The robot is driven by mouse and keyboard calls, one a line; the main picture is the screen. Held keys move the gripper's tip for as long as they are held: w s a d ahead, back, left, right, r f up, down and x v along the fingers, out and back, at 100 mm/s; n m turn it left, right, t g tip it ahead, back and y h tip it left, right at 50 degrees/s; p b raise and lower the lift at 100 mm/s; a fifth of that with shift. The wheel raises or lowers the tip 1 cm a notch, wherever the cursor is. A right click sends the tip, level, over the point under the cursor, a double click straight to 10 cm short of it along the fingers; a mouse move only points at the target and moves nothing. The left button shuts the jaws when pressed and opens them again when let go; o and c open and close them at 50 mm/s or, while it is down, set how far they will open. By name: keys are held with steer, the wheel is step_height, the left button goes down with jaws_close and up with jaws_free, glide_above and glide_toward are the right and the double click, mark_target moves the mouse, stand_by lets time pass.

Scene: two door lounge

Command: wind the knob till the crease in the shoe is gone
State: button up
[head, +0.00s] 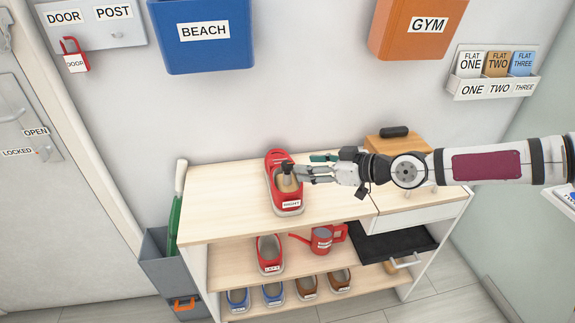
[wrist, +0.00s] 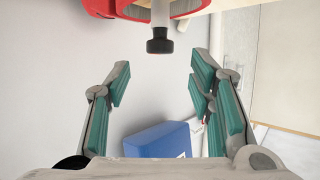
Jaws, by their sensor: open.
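The red shoe (head: 272,160) labelled RIGHT stands on the cabinet top, with a pale insert in its opening; its red edge shows at the top of the wrist view (wrist: 100,7). A dark knob (head: 287,167) stands up from the insert. In the wrist view the black knob (wrist: 160,42) sits on a light shaft, between the lines of my fingers and just beyond their tips. My gripper (head: 304,170) is open beside the knob, on its right in the head view; its teal-padded fingers (wrist: 160,68) hold nothing. I cannot make out the crease.
The wooden cabinet top (head: 225,220) is clear left of the shoe. A wooden box (head: 395,146) stands behind my arm. A red shoe labelled LEFT (head: 269,255), a red watering can (head: 322,240) and several small shoes are on lower shelves. A blue BEACH bin (head: 205,55) hangs above.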

mark_target(290, 165)
steer(key=x, duration=0.8)
steer(key=shift+w, duration=0.1)
steer(key=shift+a, duration=0.1)
jaws_close()
